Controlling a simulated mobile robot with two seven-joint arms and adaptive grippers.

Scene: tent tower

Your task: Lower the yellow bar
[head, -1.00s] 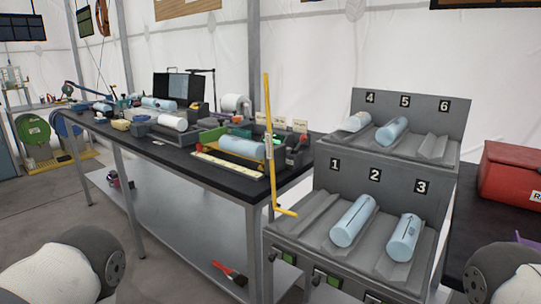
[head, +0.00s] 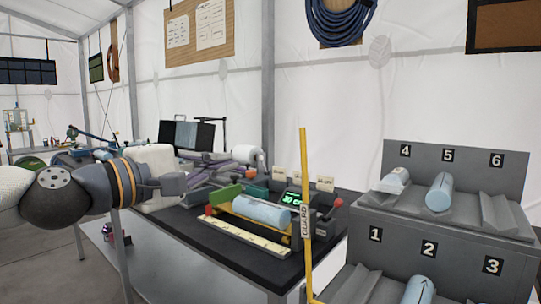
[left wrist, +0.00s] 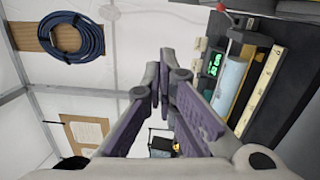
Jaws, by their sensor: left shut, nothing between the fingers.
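The yellow bar (head: 305,215), with a "GUARD" label on its side, stands nearly upright at the right end of the black bench, left of the grey numbered rack. Its lower end runs toward the frame's bottom edge. My left gripper (head: 228,168) reaches in from the left over the bench, apart from the bar and left of it. Its purple-padded fingers are shut and empty, and they also show in the left wrist view (left wrist: 160,88). I cannot make out the upright bar in the left wrist view. My right gripper is out of view.
A light blue cylinder (head: 262,210) lies in a bench device with a green display (head: 292,199). The grey rack (head: 455,160) holds more cylinders in numbered slots at the right. A dark monitor (head: 186,134) stands behind my left gripper. The air above the device looks clear.

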